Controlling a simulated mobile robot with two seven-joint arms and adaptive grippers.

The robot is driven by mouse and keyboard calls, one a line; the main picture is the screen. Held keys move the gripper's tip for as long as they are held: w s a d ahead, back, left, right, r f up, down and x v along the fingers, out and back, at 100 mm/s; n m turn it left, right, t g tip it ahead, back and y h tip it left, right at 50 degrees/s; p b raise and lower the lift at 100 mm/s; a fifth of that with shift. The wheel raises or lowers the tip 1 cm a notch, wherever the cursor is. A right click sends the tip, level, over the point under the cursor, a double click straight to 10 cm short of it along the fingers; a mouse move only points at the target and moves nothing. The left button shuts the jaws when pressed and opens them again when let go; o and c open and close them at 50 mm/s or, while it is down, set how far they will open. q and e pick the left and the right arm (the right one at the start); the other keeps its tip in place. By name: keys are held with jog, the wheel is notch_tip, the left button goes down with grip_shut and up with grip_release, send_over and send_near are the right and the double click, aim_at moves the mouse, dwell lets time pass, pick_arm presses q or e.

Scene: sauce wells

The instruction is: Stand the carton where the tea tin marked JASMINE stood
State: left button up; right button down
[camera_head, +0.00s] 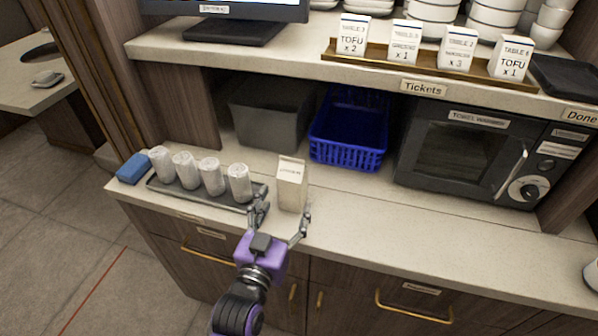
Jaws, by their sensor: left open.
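A cream carton (291,184) stands upright on the counter, just right of a dark tray. My left gripper (280,226) is open in front of the carton, with one finger toward its left side and the other near its lower right. I cannot tell whether the fingers touch it. No tea tin marked JASMINE can be made out in this view. My right gripper is not in view.
The dark tray (208,196) holds several white rolls (185,168), with a blue block (133,168) at its left. A grey bin (268,112), a blue basket (348,134) and a towel warmer (464,150) stand behind. The counter (420,215) right of the carton is clear.

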aim_at(289, 193)
pick_arm(q)
jog(key=shift+w+d+r, duration=0.1)
jog(key=shift+w, duration=0.25)
jog(key=shift+w+d+r+p, duration=0.15)
jog(key=shift+w+r+p, duration=0.05)
jog(key=shift+w, duration=0.35)
jog(key=shift+w+d+r+p, duration=0.15)
jog(key=shift+w, duration=0.35)
jog(key=x, duration=0.4)
jog(key=shift+f, duration=0.1)
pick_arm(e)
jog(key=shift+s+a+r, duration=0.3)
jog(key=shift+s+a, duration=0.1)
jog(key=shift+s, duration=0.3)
pick_arm(q)
jog(key=shift+c, duration=0.5)
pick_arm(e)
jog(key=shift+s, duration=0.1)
pick_arm(q)
jog(key=c, duration=1.4)
grip_shut()
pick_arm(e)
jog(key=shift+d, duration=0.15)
